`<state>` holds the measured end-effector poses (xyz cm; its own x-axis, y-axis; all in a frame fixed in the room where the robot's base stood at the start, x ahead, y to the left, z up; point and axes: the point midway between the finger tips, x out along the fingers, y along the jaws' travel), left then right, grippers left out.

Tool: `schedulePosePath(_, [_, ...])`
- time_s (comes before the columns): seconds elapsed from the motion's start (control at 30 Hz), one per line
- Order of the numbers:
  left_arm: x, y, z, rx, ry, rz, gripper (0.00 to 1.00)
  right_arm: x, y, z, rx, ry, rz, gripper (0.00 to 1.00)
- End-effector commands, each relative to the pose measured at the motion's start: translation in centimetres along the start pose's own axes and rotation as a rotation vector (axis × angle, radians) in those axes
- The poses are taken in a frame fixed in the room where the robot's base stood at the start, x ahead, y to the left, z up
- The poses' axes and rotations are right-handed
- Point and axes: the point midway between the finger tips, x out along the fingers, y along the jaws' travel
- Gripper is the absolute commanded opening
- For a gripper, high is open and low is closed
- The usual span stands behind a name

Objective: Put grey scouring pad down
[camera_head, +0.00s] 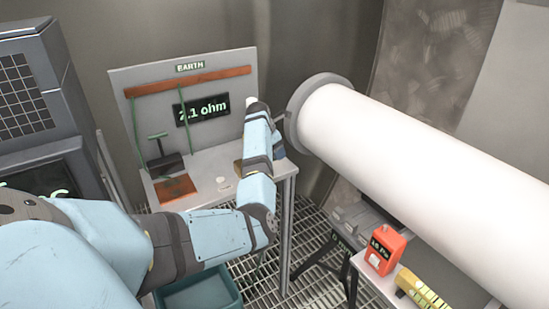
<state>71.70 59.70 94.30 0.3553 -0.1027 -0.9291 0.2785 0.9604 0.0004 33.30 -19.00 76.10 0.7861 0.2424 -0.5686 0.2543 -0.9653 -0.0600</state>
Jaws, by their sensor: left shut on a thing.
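My left arm reaches from the left over the grey bench (205,190). My left gripper (252,104) is at the far end of the arm, in front of the bench's back panel and right of its display. It is small and mostly hidden by my own wrist. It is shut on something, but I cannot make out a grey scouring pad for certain. A flat brown pad (175,189) lies on the bench's left part, with a dark block with a green handle (163,160) behind it. My right gripper is not in view.
The back panel carries an EARTH sign (190,67), a brown bar (190,82) and a "2.1 ohm" display (202,109). A large white cylinder (420,170) fills the right. A teal bin (200,291) stands below. A red box (384,250) and yellow item (423,290) sit lower right.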

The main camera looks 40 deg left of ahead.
Motion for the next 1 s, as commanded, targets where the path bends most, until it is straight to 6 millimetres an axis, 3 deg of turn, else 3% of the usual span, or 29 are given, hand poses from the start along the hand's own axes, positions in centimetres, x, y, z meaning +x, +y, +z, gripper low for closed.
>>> schedulePosePath(0.2, [2.9, 0.0, -1.2, 0.0, 0.002, -0.001, 0.38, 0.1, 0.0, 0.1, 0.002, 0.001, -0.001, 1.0])
schedulePosePath(0.97, [4.4, -0.1, -1.9, 0.0, 0.006, -0.004, 0.38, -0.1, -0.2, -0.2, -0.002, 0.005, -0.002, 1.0])
schedulePosePath(1.0, [4.5, -0.2, -2.0, 0.0, 0.007, -0.005, 0.73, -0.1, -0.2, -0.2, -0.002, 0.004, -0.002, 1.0])
